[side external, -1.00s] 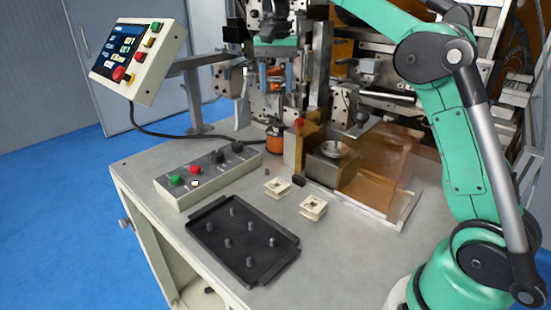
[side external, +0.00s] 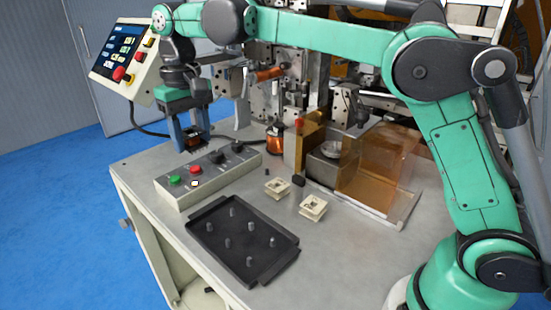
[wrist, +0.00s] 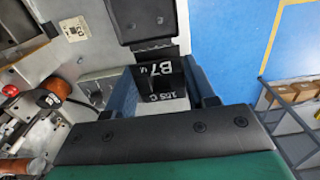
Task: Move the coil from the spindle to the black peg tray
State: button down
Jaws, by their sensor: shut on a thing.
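My gripper (side external: 192,143) is shut on the coil (side external: 194,141), a small dark block with some copper colour between the blue fingers. It hangs just above the back left of the button box. In the wrist view, the coil's dark face (wrist: 158,84) with white lettering shows between the fingers (wrist: 160,92). The black peg tray (side external: 240,232) lies on the table toward the front, with several upright grey pegs and nothing on them. My gripper is behind and left of it. The spindle area of the winder (side external: 290,85) stands behind, to the right of my gripper.
The button box (side external: 215,178) with knobs lies between my gripper and the tray. A copper spool (side external: 275,142) and an amber guard (side external: 370,180) stand behind. A control screen (side external: 122,58) is at the left.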

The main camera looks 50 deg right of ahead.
aim_at(209, 223)
notch_tip(209, 223, down, 17)
jog(key=shift+r, duration=0.1)
dwell(0.5)
jog(key=shift+f, duration=0.25)
dwell(0.3)
jog(key=shift+f, duration=0.75)
jog(key=shift+f, duration=0.15)
jog(key=shift+c, duration=1.1)
grip_release()
